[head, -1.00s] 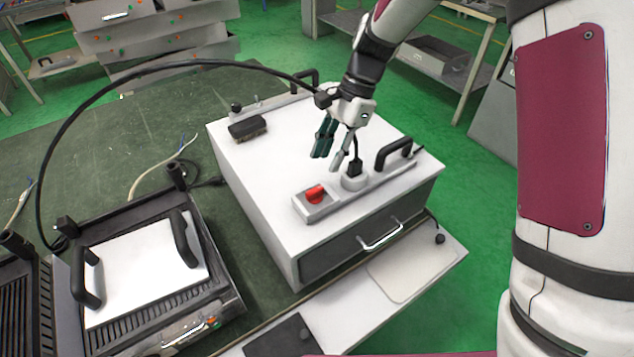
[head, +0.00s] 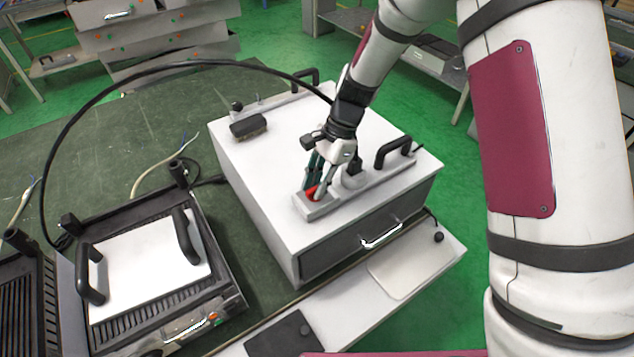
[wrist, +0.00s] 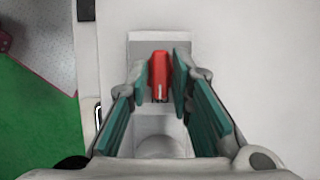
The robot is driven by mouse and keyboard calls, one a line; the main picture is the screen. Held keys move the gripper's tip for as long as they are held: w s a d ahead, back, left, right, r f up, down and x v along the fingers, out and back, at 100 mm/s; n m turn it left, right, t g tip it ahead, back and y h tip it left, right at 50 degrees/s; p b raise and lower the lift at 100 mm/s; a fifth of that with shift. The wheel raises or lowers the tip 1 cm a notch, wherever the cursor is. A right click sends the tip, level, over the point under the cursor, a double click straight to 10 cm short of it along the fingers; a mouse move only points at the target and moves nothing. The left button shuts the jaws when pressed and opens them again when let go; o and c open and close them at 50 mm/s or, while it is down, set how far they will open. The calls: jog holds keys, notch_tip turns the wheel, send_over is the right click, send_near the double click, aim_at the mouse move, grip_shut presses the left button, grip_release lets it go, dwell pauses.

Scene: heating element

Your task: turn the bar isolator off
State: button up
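The bar isolator is a red rotary knob (head: 312,193) on a grey plate (head: 318,212) on top of the white box, near its front left corner. In the wrist view the red knob (wrist: 160,75) stands between the two teal finger pads, its long side running up and down the picture. My gripper (head: 315,180) is at the knob, with its fingers on either side. In the wrist view the gripper (wrist: 160,88) is open, and a narrow gap shows between the knob and the pads. The fingers hide part of the knob in the head view.
A black plug and round socket (head: 354,175) sit just right of the knob on the same bar. A black handle (head: 393,150) stands further right. A black block (head: 248,126) lies at the back left.

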grip_shut()
jog(key=shift+n, duration=0.3)
jog(key=n+g+b, duration=0.1)
jog(key=n, duration=0.1)
jog(key=shift+w+n+h+b, duration=0.15)
jog(key=shift+n+h+b, duration=0.15)
jog(key=shift+h+b, duration=0.1)
jog(key=n+h+b, duration=0.1)
jog(key=n, duration=0.1)
jog(key=n+b, duration=0.1)
jog(key=n, duration=0.2)
jog(key=shift+a+g+h, duration=0.2)
jog(key=shift+g+h, duration=0.2)
jog(key=n+h, duration=0.1)
jog(key=n, duration=0.1)
jog(key=n+b, duration=0.1)
jog(key=n, duration=0.2)
jog(key=shift+a+h, duration=0.1)
jog(key=shift+h, duration=0.3)
jog(key=shift+a+n+h+b, duration=0.1)
jog(key=shift+n+h+b, duration=0.55)
jog(key=shift+n, duration=1.65)
jog(key=shift+t+h, duration=0.25)
jog(key=shift+t, duration=0.05)
